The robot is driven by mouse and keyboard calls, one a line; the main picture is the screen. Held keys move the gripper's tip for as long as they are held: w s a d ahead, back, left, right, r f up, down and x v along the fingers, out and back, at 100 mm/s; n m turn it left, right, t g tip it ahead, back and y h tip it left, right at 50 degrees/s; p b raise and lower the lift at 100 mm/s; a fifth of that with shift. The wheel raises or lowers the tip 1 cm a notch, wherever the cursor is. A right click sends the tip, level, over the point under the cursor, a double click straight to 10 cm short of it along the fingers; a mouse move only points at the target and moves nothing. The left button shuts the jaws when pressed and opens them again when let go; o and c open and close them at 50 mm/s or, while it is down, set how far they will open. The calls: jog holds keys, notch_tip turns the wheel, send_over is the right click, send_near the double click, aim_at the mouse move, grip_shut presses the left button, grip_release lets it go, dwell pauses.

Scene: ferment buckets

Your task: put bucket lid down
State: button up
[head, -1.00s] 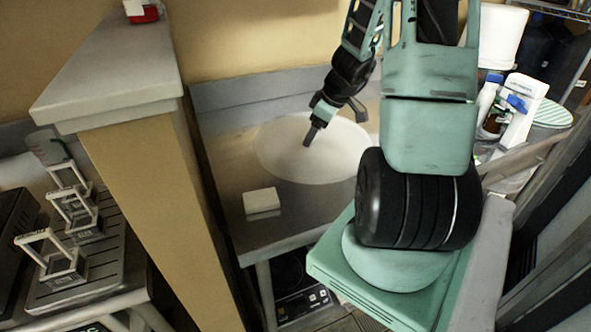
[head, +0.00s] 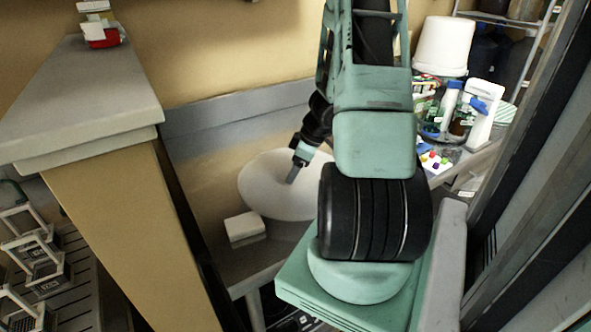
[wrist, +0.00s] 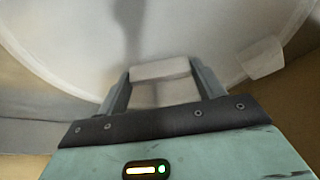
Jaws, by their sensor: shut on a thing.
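The bucket lid is a large white disc (head: 262,185) over the metal counter in the head view. It fills much of the wrist view (wrist: 200,25). My gripper (head: 292,178) reaches over the lid from behind my arm. In the wrist view its two fingers (wrist: 160,82) are shut on a pale raised part of the lid. The lid looks about level. I cannot tell if it touches the counter. My arm hides its right edge in the head view.
A white block (head: 245,227) lies on the metal counter (head: 200,175), close to the lid's near edge. A tan partition (head: 115,225) stands at left. A white bucket (head: 444,45), bottles (head: 487,122) and small items crowd the right side. A dark frame (head: 525,150) is further right.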

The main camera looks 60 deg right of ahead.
jog(key=shift+f, duration=0.25)
jog(key=shift+f+b, duration=0.5)
jog(key=shift+b, duration=0.45)
jog(key=o, duration=1.2)
jog(key=shift+c, duration=0.2)
jog(key=shift+r, duration=0.1)
jog(key=shift+s+d+r+p, duration=0.1)
jog(key=shift+r+p, duration=0.8)
jog(key=shift+p, duration=0.3)
jog(key=v, duration=1.1)
jog(key=shift+s, duration=0.15)
